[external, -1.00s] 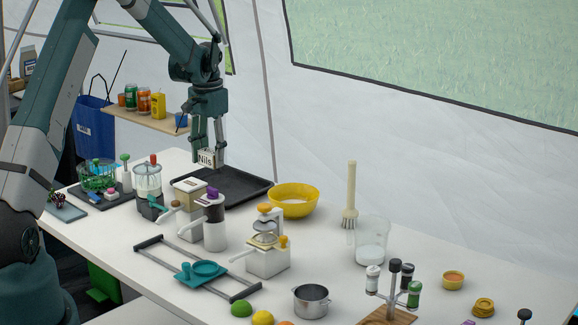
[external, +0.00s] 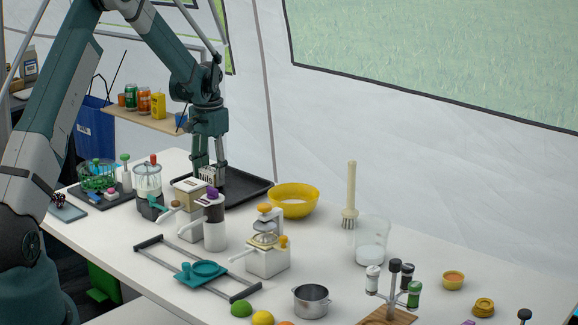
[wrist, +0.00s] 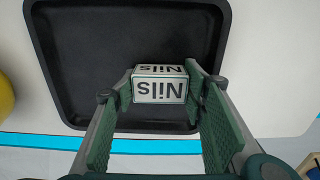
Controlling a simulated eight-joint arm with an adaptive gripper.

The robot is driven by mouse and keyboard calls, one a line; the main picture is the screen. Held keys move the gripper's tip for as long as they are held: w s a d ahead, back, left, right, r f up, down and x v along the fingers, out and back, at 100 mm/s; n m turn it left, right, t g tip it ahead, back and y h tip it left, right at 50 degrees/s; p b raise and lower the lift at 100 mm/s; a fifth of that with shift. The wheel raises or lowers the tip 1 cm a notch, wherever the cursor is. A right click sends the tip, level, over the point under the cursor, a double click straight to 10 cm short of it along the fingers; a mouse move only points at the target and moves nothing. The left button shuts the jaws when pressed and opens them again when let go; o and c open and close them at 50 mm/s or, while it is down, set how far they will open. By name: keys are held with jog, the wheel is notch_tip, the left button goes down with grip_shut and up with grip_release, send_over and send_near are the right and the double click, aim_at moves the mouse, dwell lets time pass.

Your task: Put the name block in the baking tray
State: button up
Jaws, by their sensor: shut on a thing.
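The name block (wrist: 159,91) is a white box with dark "Nils" lettering. In the wrist view it sits between the fingers of my gripper (wrist: 158,100). My gripper (external: 209,172) is shut on the block, which shows partly between the fingers in the external view (external: 208,175). The baking tray (external: 247,186) is a black rectangular pan at the back of the table. In the wrist view its dark floor and raised rim (wrist: 42,75) lie around and behind the block. The block is over the tray's area. I cannot tell whether it touches the tray floor.
A yellow bowl (external: 293,201) stands just right of the tray. A white and grey grinder (external: 214,225) and a lidded jar (external: 147,180) stand in front and to the left. Several other kitchen items fill the table's front and right.

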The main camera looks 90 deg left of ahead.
aim_at(211, 170)
jog(key=shift+f, duration=0.2)
jog(key=o, duration=0.9)
jog(key=shift+r, duration=0.1)
notch_tip(211, 170, up, 12)
jog(key=shift+p, duration=0.7)
dwell(0.3)
jog(key=shift+w, duration=0.1)
dwell(0.4)
